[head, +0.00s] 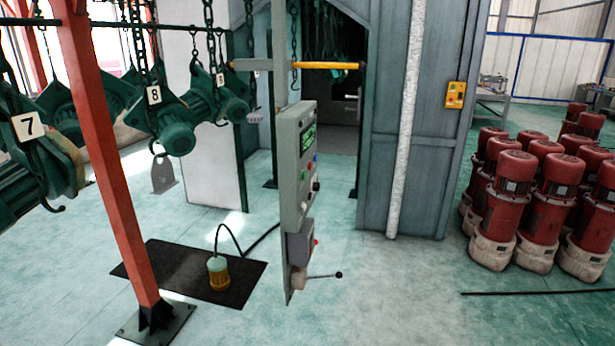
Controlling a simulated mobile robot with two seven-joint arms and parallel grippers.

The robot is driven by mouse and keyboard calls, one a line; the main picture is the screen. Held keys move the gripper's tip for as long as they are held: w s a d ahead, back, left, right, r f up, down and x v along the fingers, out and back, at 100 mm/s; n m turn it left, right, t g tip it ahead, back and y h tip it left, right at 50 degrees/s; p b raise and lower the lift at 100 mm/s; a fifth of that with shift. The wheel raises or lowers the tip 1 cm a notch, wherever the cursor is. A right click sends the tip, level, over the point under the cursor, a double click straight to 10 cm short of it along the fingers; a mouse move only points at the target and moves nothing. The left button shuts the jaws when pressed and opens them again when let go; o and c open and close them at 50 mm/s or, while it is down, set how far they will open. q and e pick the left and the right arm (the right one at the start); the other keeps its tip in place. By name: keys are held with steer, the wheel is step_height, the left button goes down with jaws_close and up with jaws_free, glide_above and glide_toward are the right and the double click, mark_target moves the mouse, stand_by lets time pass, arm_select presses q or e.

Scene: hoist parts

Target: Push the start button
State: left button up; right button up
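A grey control panel (289,165) stands on a thin upright post in the middle of the head view, its face turned to the right and seen at a steep angle. It has a green lit display (308,137) and several small coloured buttons (306,174) below it. A smaller grey box (300,244) under it carries a red button (316,242). A yellow box with buttons (455,95) is fixed on the grey booth wall behind. I cannot read any label, so I cannot tell which button is start. Neither of my grippers is in view.
A yellow lamp-like object (218,273) stands on a black mat (170,262). A lever (325,275) juts from the panel post. Red motors (505,205) crowd the right. Floor before the booth is clear.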

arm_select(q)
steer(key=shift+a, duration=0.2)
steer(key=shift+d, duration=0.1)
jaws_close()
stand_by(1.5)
